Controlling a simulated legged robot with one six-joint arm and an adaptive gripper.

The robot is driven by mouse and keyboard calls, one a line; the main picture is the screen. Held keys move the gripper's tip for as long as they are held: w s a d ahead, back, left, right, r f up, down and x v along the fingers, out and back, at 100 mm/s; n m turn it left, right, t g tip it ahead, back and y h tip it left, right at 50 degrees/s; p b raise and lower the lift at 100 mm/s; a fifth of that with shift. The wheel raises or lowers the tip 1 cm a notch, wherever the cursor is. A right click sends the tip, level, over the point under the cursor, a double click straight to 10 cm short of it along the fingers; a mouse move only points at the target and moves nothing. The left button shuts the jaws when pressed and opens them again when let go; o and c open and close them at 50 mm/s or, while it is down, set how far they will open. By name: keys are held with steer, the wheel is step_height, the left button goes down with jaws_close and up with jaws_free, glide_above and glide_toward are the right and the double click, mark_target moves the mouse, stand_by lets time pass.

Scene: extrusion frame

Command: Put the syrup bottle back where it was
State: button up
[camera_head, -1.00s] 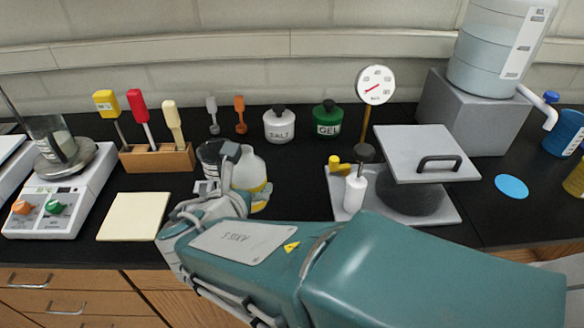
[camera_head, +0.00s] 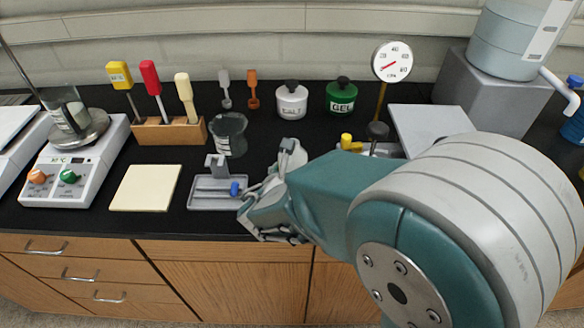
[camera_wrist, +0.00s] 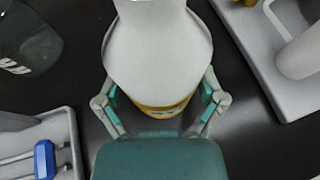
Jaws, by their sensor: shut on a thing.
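The syrup bottle (camera_wrist: 158,50) shows in the wrist view as a pale white bottle with a yellow-brown band low on its side. My gripper (camera_wrist: 160,104) is shut on it, with a finger at each side. In the head view my gripper (camera_head: 280,172) is over the black bench, just right of the small grey tray. The bottle is hidden behind my gripper and arm in that view. I cannot tell whether its base touches the bench.
A grey tray with a blue knob (camera_head: 207,201) and a dark glass beaker (camera_head: 228,135) stand left of my gripper. A press with a dial gauge (camera_head: 391,62) is to the right, partly behind my arm. Salt (camera_head: 291,103) and gel (camera_head: 341,98) jars stand behind. A yellow pad (camera_head: 146,187) lies left.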

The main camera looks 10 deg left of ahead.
steer(key=o, duration=1)
steer(key=shift+c, duration=0.2)
